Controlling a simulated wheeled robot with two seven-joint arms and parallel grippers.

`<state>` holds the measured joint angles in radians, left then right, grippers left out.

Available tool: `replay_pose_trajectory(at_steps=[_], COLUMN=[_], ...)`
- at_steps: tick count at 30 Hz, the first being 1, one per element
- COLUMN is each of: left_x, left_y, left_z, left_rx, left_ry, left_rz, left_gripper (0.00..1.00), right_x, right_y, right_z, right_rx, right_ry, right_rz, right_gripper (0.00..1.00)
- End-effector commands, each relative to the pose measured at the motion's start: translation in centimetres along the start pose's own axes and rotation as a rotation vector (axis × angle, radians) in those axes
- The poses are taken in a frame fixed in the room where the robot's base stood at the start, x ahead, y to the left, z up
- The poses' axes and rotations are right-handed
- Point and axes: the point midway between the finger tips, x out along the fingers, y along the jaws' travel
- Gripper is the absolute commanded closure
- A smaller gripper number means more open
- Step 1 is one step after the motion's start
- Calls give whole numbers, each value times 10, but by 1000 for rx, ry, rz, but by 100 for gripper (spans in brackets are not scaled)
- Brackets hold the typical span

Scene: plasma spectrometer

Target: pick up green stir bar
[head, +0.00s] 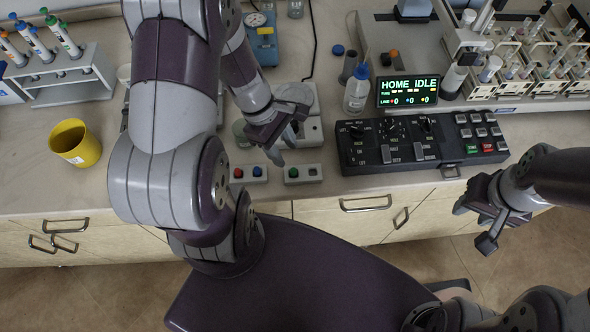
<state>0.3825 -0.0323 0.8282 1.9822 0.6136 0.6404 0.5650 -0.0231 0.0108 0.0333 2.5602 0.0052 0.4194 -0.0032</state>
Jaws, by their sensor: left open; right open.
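The green stir bar (293,172) shows as a small green spot in the left part of a small white holder (310,176) near the counter's front edge. My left gripper (284,150) is open, with its fingers pointing down just above and behind that holder, apart from the green bar as far as I can tell. Nothing shows between its fingers. My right gripper (470,226) is open and empty, out in front of the counter's edge at the right.
A second white holder (248,178) with red and blue pieces sits left of the green one. A black control panel (420,146) stands close on the right. A stirrer plate (312,128) is behind my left gripper. A yellow cup (76,144) stands far left.

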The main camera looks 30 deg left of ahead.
Motion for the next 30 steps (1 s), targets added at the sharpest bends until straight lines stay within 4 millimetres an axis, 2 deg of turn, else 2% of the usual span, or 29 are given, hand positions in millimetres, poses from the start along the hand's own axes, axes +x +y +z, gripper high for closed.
replay_pose_trajectory(at_steps=[10, 18, 19, 21, 23, 30], left_x=[55, 60, 60, 60, 60, 60], left_y=[-2, -2, -2, -2, -2, -2], left_z=[1, 1, 1, 1, 1, 1], left_rx=[2, 2, 2, 2, 2, 2], left_ry=[1, 2, 2, 2, 2, 2], left_rz=[-2, 0, 0, 0, 0, 0], left_gripper=[54, 54, 61, 83, 100, 100], right_x=[3, 3, 3, 3, 3, 3], right_y=[0, 0, 0, 0, 0, 0], right_z=[0, 0, 0, 0, 0, 0], right_rx=[0, 0, 0, 0, 0, 0], right_ry=[0, 0, 0, 0, 0, 0], right_rz=[0, 0, 0, 0, 0, 0], right_gripper=[57, 57, 57, 57, 57, 57])
